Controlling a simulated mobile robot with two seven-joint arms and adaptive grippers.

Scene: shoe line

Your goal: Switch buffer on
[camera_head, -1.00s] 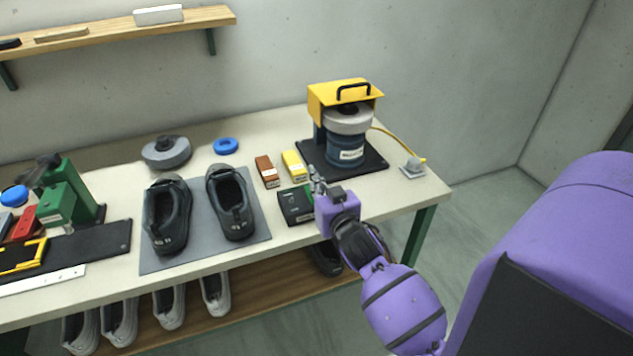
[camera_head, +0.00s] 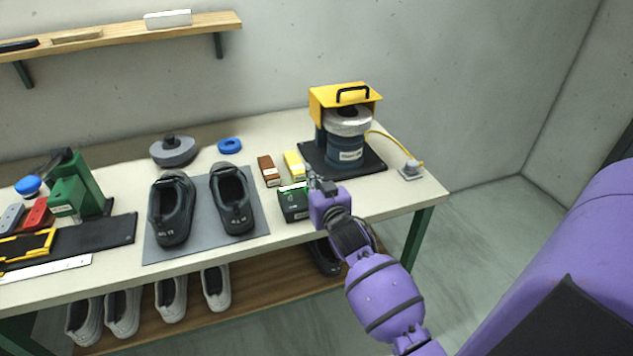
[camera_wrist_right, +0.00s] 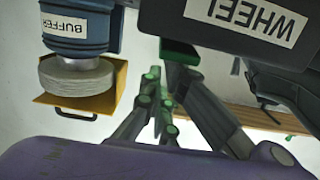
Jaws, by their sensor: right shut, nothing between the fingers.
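The buffer (camera_head: 346,140) is a dark blue machine with a pale wheel under a yellow hood, on a black base at the bench's right. In the right wrist view it appears upside down, labelled BUFFER (camera_wrist_right: 66,26). A dark box (camera_head: 294,205) with a green strip (camera_head: 292,187) on its top stands in front of it; in the wrist view the dark box (camera_wrist_right: 165,22) bears the label WHEEL. My right gripper (camera_head: 311,179) is shut and empty, close above the box's right rear corner; contact cannot be told. The wrist view shows its fingers (camera_wrist_right: 158,100). My left gripper is out of view.
A brown block (camera_head: 268,171) and a yellow block (camera_head: 294,165) stand behind the box. Two dark shoes (camera_head: 232,200) lie on a grey mat (camera_head: 205,240) to the left. A yellow cable runs from the buffer to a grey fitting (camera_head: 411,170) at right.

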